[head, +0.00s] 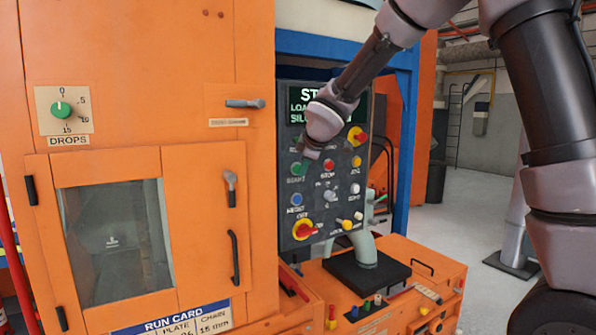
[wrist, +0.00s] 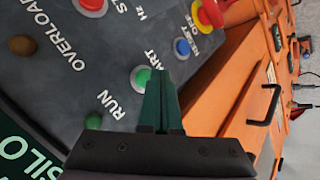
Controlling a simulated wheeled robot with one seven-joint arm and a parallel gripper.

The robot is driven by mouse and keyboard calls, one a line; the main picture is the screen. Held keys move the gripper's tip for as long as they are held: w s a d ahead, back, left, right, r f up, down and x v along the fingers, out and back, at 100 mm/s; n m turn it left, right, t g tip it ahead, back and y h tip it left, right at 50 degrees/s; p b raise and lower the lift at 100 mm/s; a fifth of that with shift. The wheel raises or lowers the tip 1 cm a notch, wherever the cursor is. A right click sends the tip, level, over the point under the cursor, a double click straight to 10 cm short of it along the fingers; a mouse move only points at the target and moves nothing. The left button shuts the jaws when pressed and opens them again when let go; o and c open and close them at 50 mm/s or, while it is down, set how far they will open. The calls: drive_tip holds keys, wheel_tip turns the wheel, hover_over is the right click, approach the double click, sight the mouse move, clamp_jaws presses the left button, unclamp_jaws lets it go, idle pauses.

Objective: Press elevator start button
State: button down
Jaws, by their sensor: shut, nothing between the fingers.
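The green start button (head: 296,168) is on the left side of the dark control panel (head: 312,245), with a START label under it. In the wrist view the green button (wrist: 140,76) sits in a pale ring, and its label is partly covered by my fingers. My gripper (head: 307,153) is in front of the panel, just above and right of the button in the head view. In the wrist view my gripper (wrist: 160,78) has its dark green fingers together and empty, tips overlapping the button's right edge. I cannot tell whether they touch it.
A red stop button (head: 328,165) is right of the start button. A blue reset button (head: 296,199) and a red-and-yellow emergency stop (head: 303,229) are below. A green run lamp (wrist: 93,121) is near my fingers. An orange cabinet (head: 190,190) stands close on the left.

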drive_tip(key=shift+w, duration=0.1)
idle(0.7)
drive_tip(key=shift+w+a, duration=0.25)
drive_tip(key=shift+w+a, duration=0.2)
drive_tip(key=shift+w, duration=0.15)
idle(0.7)
idle(0.3)
drive_tip(key=shift+s+d, duration=0.45)
drive_tip(key=shift+s, duration=0.3)
drive_tip(key=s+d, duration=0.1)
drive_tip(key=s, duration=0.1)
drive_tip(key=s+d, duration=0.1)
drive_tip(key=s, duration=0.1)
drive_tip(key=shift+d, duration=0.4)
idle(0.3)
